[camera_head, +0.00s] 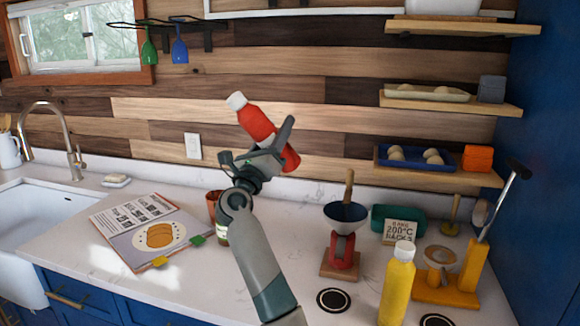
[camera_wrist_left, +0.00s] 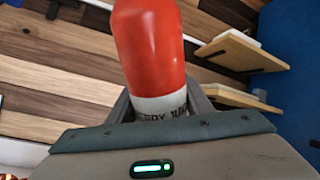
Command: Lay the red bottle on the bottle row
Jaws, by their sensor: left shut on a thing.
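The red bottle (camera_head: 257,122) has a white cap and is tilted in the air in front of the plank wall, cap towards the upper left. My left gripper (camera_head: 275,148) is shut on it near its lower end. In the left wrist view the red bottle (camera_wrist_left: 150,45) rises from between the fingers, with a white lettered band at the grip. I cannot tell for sure which thing is the bottle row; a white rail frame (camera_head: 300,13) runs along the top of the wall. My right gripper is not in view.
Wooden shelves (camera_head: 450,105) with trays and boxes are at the right. Below stand a yellow bottle (camera_head: 397,287), a red stand with a dark funnel (camera_head: 345,215) and an orange stand. An open book (camera_head: 150,232) lies left.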

